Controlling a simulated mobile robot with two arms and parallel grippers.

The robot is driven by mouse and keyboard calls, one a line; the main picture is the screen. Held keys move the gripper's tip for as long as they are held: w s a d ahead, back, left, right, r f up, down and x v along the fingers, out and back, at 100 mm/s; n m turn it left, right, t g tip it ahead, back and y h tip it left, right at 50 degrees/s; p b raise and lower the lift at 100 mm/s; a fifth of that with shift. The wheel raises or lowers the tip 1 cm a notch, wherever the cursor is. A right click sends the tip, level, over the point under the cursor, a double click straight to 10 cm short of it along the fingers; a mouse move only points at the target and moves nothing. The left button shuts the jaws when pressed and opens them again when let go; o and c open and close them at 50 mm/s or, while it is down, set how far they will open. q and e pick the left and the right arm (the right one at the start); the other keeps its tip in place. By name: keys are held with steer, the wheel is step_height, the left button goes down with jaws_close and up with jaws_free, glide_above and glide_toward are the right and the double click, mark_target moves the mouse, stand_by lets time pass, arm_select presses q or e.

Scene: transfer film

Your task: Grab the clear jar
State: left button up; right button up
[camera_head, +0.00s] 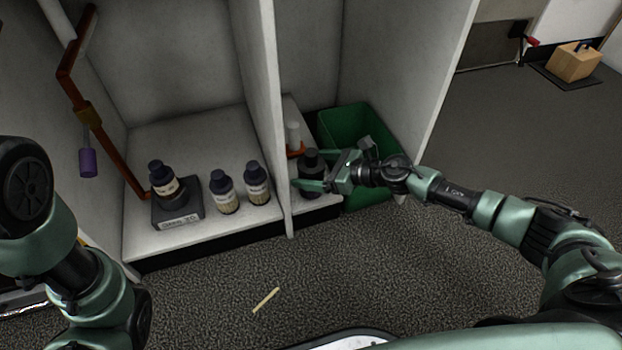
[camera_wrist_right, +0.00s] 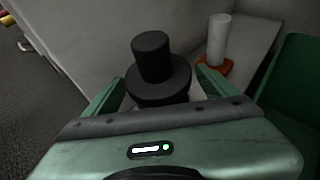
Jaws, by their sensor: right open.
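A jar with a black cap (camera_head: 311,156) stands on the narrow right-hand shelf section, partly hidden by my right gripper (camera_head: 313,176). Its body looks dark, and I cannot tell whether it is clear. In the right wrist view, the black cap and wide dark shoulder of the jar (camera_wrist_right: 152,57) stand upright between the two green fingers of my right gripper (camera_wrist_right: 160,90). The fingers are open, one on each side of the jar; contact cannot be made out. My left arm shows at the left, but its gripper is out of view.
A white cylinder on an orange base (camera_head: 293,135) stands just behind the jar. A green bin (camera_head: 345,122) is close on the right. A small stick (camera_head: 265,300) lies on the floor.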

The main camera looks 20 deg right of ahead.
steer(key=c, duration=1.9)
steer(key=shift+r, duration=0.1)
jaws_close()
steer(key=shift+r, duration=0.15)
